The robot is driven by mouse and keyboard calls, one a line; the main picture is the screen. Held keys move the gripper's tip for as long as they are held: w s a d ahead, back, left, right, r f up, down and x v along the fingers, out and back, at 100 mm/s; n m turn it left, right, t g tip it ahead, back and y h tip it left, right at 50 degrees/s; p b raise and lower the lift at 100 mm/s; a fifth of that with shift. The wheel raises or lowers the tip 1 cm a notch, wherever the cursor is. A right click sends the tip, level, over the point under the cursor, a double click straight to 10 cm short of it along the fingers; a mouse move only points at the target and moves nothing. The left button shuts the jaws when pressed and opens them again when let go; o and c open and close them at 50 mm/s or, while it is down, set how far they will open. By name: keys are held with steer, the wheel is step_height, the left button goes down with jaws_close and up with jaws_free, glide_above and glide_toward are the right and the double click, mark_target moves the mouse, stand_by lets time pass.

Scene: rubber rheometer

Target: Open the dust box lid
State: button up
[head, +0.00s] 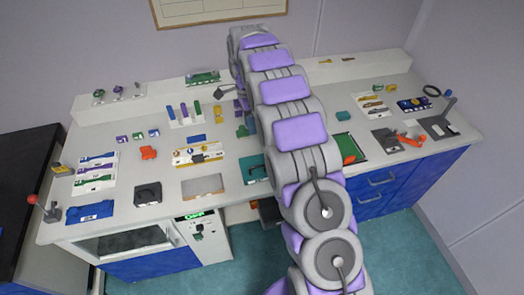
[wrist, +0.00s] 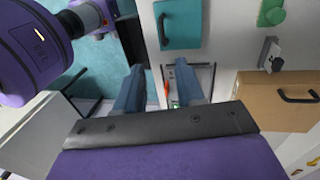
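No lid is clearly marked as the dust box lid. A teal lid or panel with a dark handle (wrist: 180,24) is at the top of the wrist view, beyond my fingertips. A similar teal piece (head: 253,168) lies near the counter's front edge in the head view, just left of my arm. A tan box with a black handle (wrist: 270,106) is at the right of the wrist view. My gripper (wrist: 158,78) is open, with its two blue-grey fingers apart and nothing visibly held. In the head view my arm hides the gripper.
The white counter (head: 170,151) is crowded with small tools and trays. A black box (head: 148,193) and a tan panel (head: 202,186) sit near its front edge. A green-topped tray (head: 345,150) is right of my arm. Teal floor (head: 420,250) is clear in front.

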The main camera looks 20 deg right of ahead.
steer(key=b, duration=0.2)
glide_above(257, 171)
step_height(257, 171, down, 17)
steer(key=shift+d+f, duration=0.1)
steer(key=shift+d, duration=0.05)
steer(key=shift+c, duration=0.4)
jaws_close()
stand_by(0.4)
